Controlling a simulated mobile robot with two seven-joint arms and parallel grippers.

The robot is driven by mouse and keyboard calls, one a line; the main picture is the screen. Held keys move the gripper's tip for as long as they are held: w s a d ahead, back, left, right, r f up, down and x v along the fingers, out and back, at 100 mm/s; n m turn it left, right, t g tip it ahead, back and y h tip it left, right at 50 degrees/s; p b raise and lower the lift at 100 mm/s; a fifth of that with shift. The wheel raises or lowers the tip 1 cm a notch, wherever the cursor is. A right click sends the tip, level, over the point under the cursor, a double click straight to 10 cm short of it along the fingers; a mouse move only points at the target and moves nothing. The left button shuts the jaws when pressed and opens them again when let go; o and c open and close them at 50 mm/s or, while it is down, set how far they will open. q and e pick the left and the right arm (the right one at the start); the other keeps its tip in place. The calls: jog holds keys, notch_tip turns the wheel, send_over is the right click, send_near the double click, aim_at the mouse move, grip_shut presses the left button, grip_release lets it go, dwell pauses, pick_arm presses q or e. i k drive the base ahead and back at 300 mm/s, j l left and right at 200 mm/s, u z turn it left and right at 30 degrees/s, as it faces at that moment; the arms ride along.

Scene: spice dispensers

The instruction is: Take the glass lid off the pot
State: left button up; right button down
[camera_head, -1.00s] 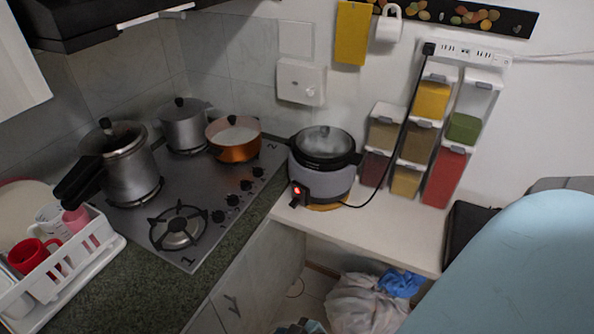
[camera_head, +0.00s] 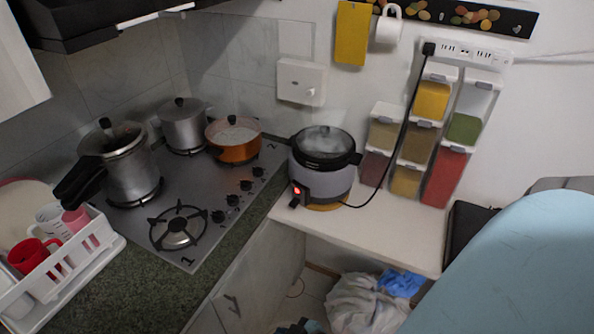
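A grey electric pot (camera_head: 325,185) with a black rim and black side handles stands on the white counter, to the right of the stove. A see-through glass lid (camera_head: 323,143) with a small dark knob sits on top of it, looking whitish. A red light glows on the pot's front. Neither of my grippers shows in the head view, so nothing of mine is seen at the lid.
The stove (camera_head: 200,190) holds a pressure cooker (camera_head: 130,170), a lidded silver pot (camera_head: 184,125) and a copper pan (camera_head: 233,140). A black cord (camera_head: 407,110) runs from the pot to the power strip (camera_head: 468,52). Counter in front is clear.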

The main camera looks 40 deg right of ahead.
aim_at(314, 155)
jog(key=z, duration=1.5)
